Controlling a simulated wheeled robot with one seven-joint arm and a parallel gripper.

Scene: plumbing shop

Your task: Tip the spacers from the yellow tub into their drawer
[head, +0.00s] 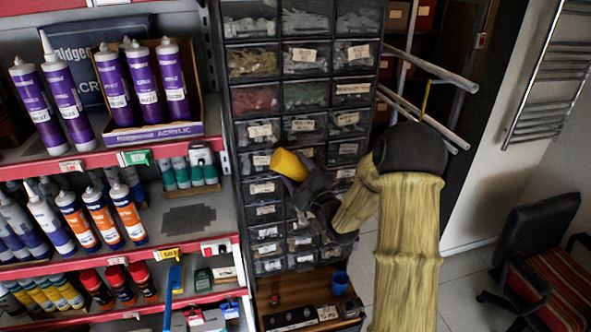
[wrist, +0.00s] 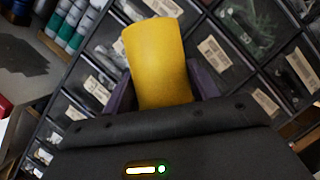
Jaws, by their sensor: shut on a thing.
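The yellow tub (head: 289,164) is held in front of the small-parts drawer cabinet in the head view. It lies strongly tilted, almost on its side. My gripper (head: 297,176) is shut on it. In the wrist view the tub (wrist: 158,62) stands between my two purple fingers (wrist: 163,88), one on each side. The inside of the tub and any spacers in it are hidden. The drawer cabinet (head: 232,80) has several rows of dark labelled drawers. I cannot tell which drawer is for the spacers, and my arm hides some of the lower right drawers.
Shelves (head: 110,155) with purple, orange and grey cartridges stand to the left. A wooden ledge (head: 290,288) below the cabinet carries a blue cup (head: 340,284) and a dark box. Pipes (head: 430,68) jut out at the right. A chair (head: 540,250) stands on open floor at the far right.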

